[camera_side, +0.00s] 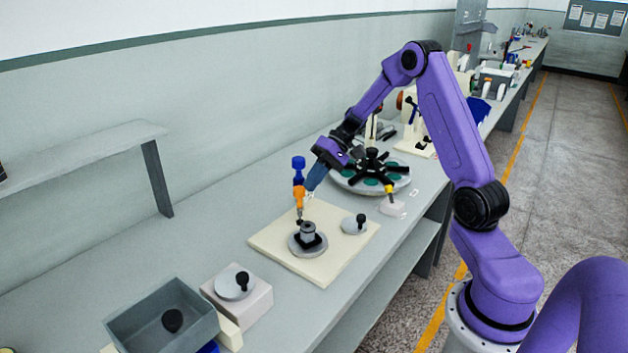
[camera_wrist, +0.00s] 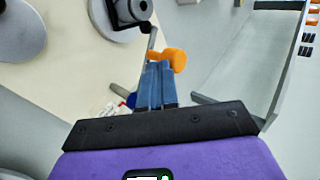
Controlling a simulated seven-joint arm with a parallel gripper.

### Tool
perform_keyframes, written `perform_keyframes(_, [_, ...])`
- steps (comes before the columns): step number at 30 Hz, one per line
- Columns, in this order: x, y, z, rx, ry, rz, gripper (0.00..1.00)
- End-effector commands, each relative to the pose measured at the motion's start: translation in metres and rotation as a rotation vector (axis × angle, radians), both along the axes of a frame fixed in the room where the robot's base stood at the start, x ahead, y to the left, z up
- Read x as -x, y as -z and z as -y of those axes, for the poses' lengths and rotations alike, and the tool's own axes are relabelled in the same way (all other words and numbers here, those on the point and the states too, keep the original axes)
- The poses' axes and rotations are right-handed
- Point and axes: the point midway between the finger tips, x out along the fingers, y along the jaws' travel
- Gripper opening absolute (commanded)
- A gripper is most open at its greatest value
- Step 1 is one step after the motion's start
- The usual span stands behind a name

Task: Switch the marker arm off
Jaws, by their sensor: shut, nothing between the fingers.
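The marker arm, with an orange piece (camera_side: 299,197) and a blue post top (camera_side: 298,163), stands at the back of the cream board, behind the front spindle (camera_side: 308,238). In the wrist view its orange end (camera_wrist: 175,58) is right at my fingertips, with a grey rod leading toward the spindle (camera_wrist: 130,10). My gripper (camera_side: 309,187) has its blue fingers pressed together and empty, just right of the orange piece. The shut fingers (camera_wrist: 160,66) overlap part of the marker arm in the wrist view. I cannot tell whether they touch it.
The cream board (camera_side: 331,262) also carries a grey disc with a black knob (camera_side: 354,224). A round turntable with black spokes (camera_side: 371,167) stands behind it. A grey bin (camera_side: 163,318) and a box with a knobbed disc (camera_side: 236,284) are at front left. The bench left of the board is clear.

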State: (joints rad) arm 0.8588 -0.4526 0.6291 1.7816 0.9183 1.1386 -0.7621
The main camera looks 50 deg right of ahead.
Motion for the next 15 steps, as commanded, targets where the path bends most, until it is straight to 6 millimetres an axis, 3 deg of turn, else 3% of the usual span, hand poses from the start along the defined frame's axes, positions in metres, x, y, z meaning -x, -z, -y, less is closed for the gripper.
perform_keyframes(15, [-0.0015, -0.0002, -0.0061, 0.0, 0.1, -0.001, 0.0])
